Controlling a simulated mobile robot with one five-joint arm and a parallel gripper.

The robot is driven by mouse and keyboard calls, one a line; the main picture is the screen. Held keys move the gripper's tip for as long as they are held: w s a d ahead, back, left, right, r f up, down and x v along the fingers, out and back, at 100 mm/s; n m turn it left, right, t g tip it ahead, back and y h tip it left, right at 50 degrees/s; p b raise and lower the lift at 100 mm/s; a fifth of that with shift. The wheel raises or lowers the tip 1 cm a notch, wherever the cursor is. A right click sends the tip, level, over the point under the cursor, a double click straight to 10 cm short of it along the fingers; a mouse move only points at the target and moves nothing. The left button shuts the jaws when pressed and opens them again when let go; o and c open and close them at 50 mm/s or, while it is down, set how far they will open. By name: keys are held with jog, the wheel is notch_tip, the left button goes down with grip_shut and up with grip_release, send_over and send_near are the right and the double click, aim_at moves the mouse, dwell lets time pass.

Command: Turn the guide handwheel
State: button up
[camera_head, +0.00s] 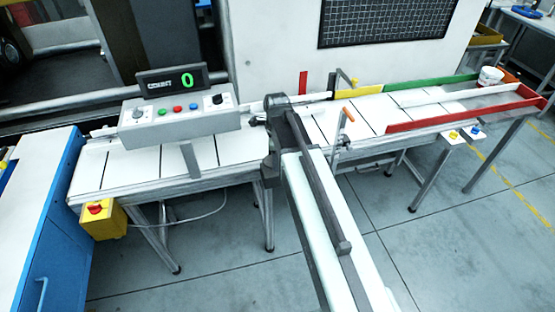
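An upright orange handle (349,114) stands on a thin metal crank at the front edge of the conveyor, right of my arm. It may belong to the guide handwheel; no full wheel rim can be made out. A second small grey crank-like lever (345,78) stands at the back edge by the yellow strip. My arm reaches from the bottom of the picture to the conveyor, and its dark end (258,119) is beside the control box, left of and apart from the orange handle. The fingers are too small and partly hidden to tell whether they are open or shut.
A grey control box (180,122) with buttons and a display (172,82) reading 0 stands on the left conveyor. Red (465,108) and green (430,84) rails line the right section, with a white cup (490,76) at its end. The floor in front is clear.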

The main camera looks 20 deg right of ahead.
notch_tip(320, 180, up, 8)
jog(key=p, duration=0.8)
jog(key=shift+f, duration=0.1)
